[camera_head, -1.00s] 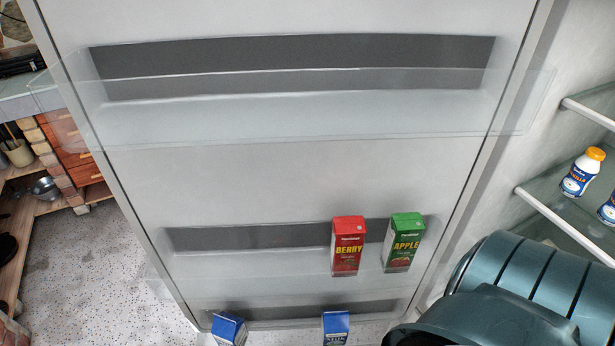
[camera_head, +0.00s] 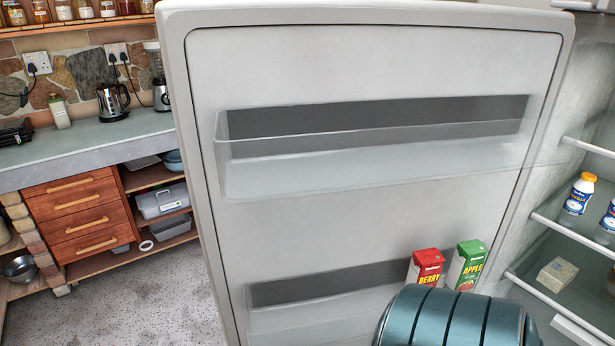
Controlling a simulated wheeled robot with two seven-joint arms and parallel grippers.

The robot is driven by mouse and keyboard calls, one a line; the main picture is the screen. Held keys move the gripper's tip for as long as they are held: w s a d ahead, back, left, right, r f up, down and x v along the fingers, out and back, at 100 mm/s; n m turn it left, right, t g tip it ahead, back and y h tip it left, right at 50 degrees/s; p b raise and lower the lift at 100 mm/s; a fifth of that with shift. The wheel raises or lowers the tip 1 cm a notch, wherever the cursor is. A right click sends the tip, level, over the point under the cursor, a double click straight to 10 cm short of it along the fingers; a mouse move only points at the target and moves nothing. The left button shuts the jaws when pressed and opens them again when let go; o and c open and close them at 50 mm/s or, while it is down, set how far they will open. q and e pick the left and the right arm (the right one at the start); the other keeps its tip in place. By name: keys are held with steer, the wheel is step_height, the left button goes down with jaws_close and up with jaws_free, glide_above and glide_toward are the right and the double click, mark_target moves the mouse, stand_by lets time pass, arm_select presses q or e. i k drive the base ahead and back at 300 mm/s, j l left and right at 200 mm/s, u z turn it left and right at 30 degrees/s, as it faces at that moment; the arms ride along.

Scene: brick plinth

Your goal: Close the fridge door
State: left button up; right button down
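The fridge door (camera_head: 370,70) stands wide open in the head view, its inner side facing me. It carries a clear upper shelf bin (camera_head: 375,165) that looks empty. A lower bin (camera_head: 280,320) holds a red berry carton (camera_head: 425,267) and a green apple carton (camera_head: 465,264). The open fridge interior (camera_head: 590,150) is at the right, joined to the door's right edge. A teal ribbed part of my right arm shows at the bottom right, in front of the lower bin. Neither gripper is in view.
Fridge shelves at the right hold a white bottle (camera_head: 578,194) and a small pale package (camera_head: 557,274). A counter with wooden drawers (camera_head: 82,215) and a kettle (camera_head: 113,101) stands left of the door. The speckled floor (camera_head: 145,300) between is clear.

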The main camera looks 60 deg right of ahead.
mark_target(324, 145)
steer(key=i+j+u, duration=0.15)
steer(key=i+j, duration=0.5)
steer(key=i+z, duration=0.35)
steer(key=i+j+z, duration=0.35)
steer(key=i+z, duration=0.2)
steer(key=z, duration=0.2)
steer(key=i+l+z, duration=0.1)
steer(key=z, duration=0.25)
steer(key=i+z, duration=0.25)
steer(key=z, duration=0.15)
steer(key=i+j+z, duration=0.15)
steer(key=z, duration=0.25)
steer(key=i+z, duration=0.15)
steer(key=z, duration=0.25)
steer(key=i+j+z, duration=0.1)
steer(key=z, duration=0.3)
steer(key=i+j+z, duration=0.1)
steer(key=z, duration=0.3)
steer(key=i+j+z, duration=0.15)
steer(key=z, duration=0.25)
steer(key=i+j+z, duration=0.2)
steer(key=z, duration=0.2)
steer(key=i+j+z, duration=0.2)
steer(key=z, duration=0.2)
steer(key=i+j+z, duration=0.1)
steer(key=j+z, duration=0.3)
steer(key=i+j+z, duration=0.1)
steer(key=j+z, duration=0.25)
